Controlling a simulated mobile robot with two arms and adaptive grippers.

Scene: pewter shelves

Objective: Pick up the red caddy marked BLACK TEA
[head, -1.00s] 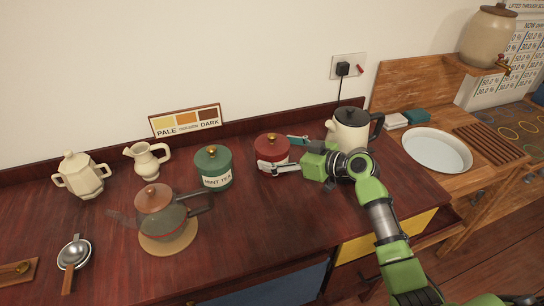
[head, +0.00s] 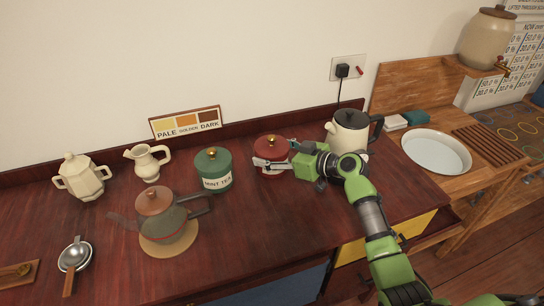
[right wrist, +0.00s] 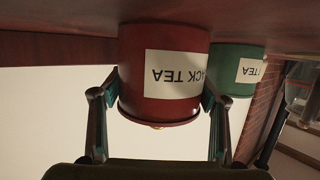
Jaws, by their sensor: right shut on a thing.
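The red caddy (head: 271,148) stands upright on the dark wooden counter, to the right of the green MINT TEA caddy (head: 213,168). My right gripper (head: 274,157) reaches it from the right and is shut on it, one finger on either side. In the right wrist view the red caddy (right wrist: 160,98) appears upside down between the two fingers (right wrist: 160,118), its white label partly hidden and reading "ACK TEA". The caddy's base still appears to be at the counter. My left gripper is not in view.
A cream kettle (head: 347,131) stands just behind my right wrist. A glass teapot (head: 160,213) sits on a round mat to the front left. A cream jug (head: 147,161) and sugar pot (head: 82,177) stand farther left. Counter in front of the red caddy is clear.

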